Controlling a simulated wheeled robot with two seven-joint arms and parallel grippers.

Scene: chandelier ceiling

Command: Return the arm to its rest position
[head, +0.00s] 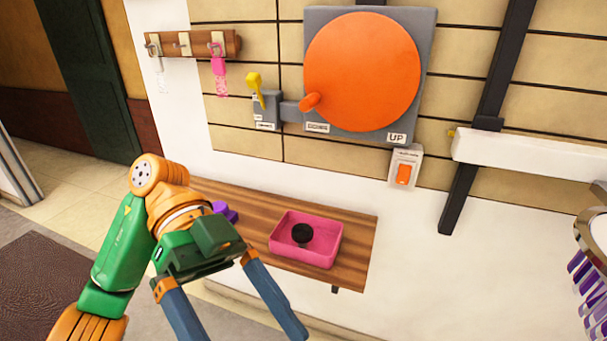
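My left arm comes in from the lower left, with green and orange links. My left gripper (248,332) has two blue fingers spread wide apart and pointing down toward the bottom edge. Nothing shows between the fingers, though the tip of the left finger meets the picture edge. The gripper is in front of the wooden shelf (355,232) and appears apart from it. My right arm and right gripper are not in view.
A pink tray (330,252) holding a round black object (302,234) sits on the shelf. A purple object (228,211) is partly hidden behind my arm. The wall carries an orange disc (365,70), yellow lever (254,84), orange switch (404,174) and key rack (195,44). Purple hanging pieces (588,280) fill the right edge.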

